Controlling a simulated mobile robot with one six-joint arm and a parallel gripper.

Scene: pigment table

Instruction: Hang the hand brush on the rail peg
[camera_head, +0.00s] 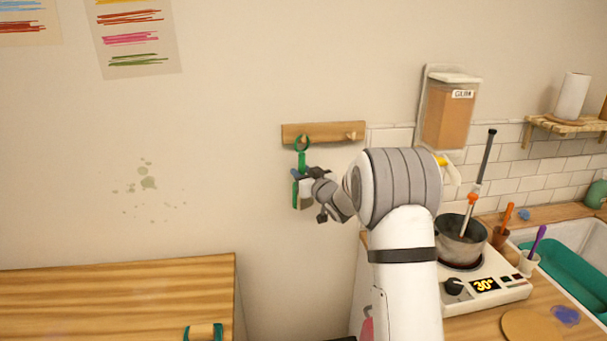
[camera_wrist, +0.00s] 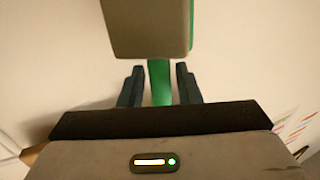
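The hand brush (camera_head: 302,160) is upright against the wall below the wooden peg rail (camera_head: 325,132). It has a green handle with a ring at the top and a grey-brown head. The ring overlaps the rail's left end, where a peg would be; I cannot tell whether it is around that peg. My gripper (camera_head: 308,174) is at the handle, just above the brush head. In the wrist view its two dark fingers (camera_wrist: 160,85) stand either side of the green handle, with narrow gaps showing. The brush head (camera_wrist: 148,28) fills the top of that view.
The rail's right peg (camera_head: 351,135) is bare. A dispenser (camera_head: 449,108) hangs to the right on the wall. Below it a pot (camera_head: 460,238) stands on a hot plate (camera_head: 487,285). A wooden table (camera_head: 110,295) is at lower left.

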